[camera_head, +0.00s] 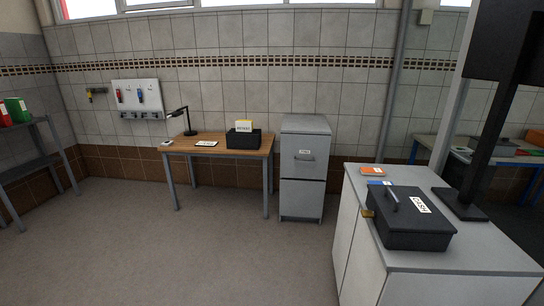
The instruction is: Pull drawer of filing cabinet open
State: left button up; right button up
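The grey filing cabinet (303,186) stands against the tiled back wall, right of the wooden desk. Its upper drawer (304,160) has a handle and a small white label, and it looks closed. The lower drawer front (302,199) also looks flush with the cabinet. Neither of my grippers shows in the head view, so I cannot see whether they are open or shut.
A wooden desk (212,146) carries a lamp (186,121) and a black box (243,140). A white counter (458,259) at the front right holds a black cash box (411,220). Grey shelving (45,155) stands left. The floor (190,250) ahead is clear.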

aim_at(306, 156)
jog(key=i+j+z, duration=0.1)
jog(key=i, duration=1.5)
jog(key=i+j+z, duration=0.2)
jog(key=i+z, duration=0.25)
jog(key=i, duration=0.2)
jog(key=i+j+z, duration=0.45)
jog(key=i, duration=0.15)
jog(key=i+j+z, duration=0.45)
jog(key=i+j, duration=0.05)
jog(key=j, duration=0.05)
